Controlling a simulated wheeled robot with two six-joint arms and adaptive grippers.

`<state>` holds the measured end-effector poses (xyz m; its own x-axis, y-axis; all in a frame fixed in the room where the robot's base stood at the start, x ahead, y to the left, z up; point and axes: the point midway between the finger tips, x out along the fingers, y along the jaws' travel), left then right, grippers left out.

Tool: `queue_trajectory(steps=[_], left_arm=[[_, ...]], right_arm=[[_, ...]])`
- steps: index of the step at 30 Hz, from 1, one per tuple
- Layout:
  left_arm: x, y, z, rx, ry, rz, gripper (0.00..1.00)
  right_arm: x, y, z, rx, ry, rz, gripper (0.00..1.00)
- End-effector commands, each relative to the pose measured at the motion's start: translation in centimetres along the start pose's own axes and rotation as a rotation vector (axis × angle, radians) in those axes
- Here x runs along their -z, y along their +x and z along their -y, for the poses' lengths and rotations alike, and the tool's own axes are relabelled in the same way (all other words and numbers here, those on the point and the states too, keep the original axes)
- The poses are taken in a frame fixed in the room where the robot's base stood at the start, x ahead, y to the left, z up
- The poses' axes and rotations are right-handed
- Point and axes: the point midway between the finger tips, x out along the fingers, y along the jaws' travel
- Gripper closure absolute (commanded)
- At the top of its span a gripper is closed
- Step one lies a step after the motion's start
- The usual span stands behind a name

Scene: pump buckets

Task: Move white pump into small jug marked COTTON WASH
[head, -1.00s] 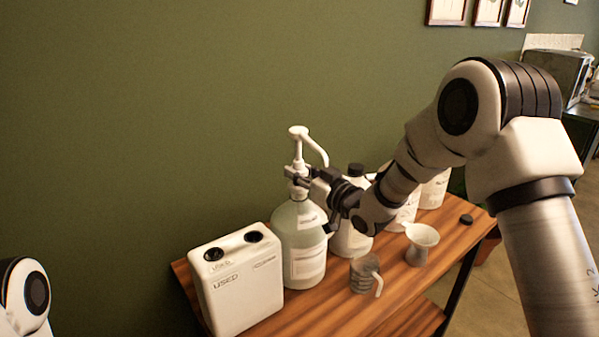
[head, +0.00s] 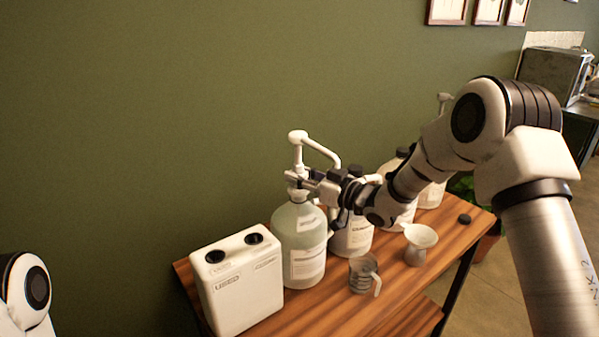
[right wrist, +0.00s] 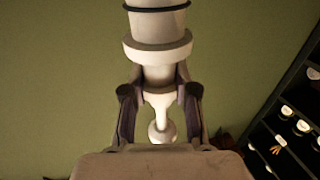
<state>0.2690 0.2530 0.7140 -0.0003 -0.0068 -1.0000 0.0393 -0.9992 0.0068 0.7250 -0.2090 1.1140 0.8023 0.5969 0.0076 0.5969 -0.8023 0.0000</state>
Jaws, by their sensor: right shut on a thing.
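The white pump (head: 298,140) is upright at the mouth of the large jug (head: 300,243) with pale liquid, its spout pointing right. Whether its lower part is inside that jug is hard to tell. My right gripper (head: 301,181) is shut on the pump just above the jug's neck. In the right wrist view, the pump (right wrist: 158,55) lies between the two dark fingers (right wrist: 160,105). A smaller white labelled jug (head: 352,236) stands just right, its top hidden behind my gripper; its label is too small to read. My left gripper is out of view.
A white two-hole container (head: 238,285) stands at the table's left. More white jugs (head: 432,195) stand behind my right arm.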

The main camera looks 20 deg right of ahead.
Motion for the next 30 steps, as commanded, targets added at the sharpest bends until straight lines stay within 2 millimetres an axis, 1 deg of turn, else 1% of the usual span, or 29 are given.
queue_trajectory(steps=[4, 5, 6, 7, 16, 20, 23, 30], left_arm=[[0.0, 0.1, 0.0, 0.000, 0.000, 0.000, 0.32], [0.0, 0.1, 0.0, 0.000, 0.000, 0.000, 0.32], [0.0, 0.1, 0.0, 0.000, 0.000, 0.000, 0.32], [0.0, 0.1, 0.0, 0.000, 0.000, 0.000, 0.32], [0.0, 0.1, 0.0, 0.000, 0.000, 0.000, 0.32], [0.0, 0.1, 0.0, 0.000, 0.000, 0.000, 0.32], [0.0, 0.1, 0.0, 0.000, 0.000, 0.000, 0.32], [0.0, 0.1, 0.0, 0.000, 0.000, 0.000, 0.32]], right_arm=[[0.0, 0.0, 0.0, 0.000, 0.000, -0.001, 1.00], [0.0, 0.0, 0.0, 0.000, 0.000, -0.001, 0.69], [0.0, 0.0, 0.0, 0.000, 0.000, -0.001, 0.54], [0.0, 0.0, 0.0, 0.000, 0.000, -0.001, 0.44], [-0.1, -0.1, 0.0, -0.001, 0.001, 0.001, 0.43], [0.0, -1.1, -0.1, -0.004, 0.003, 0.000, 0.43], [0.0, -3.0, -0.1, -0.004, 0.006, -0.002, 0.43], [0.1, -9.2, -0.1, -0.005, 0.007, -0.005, 0.43]])
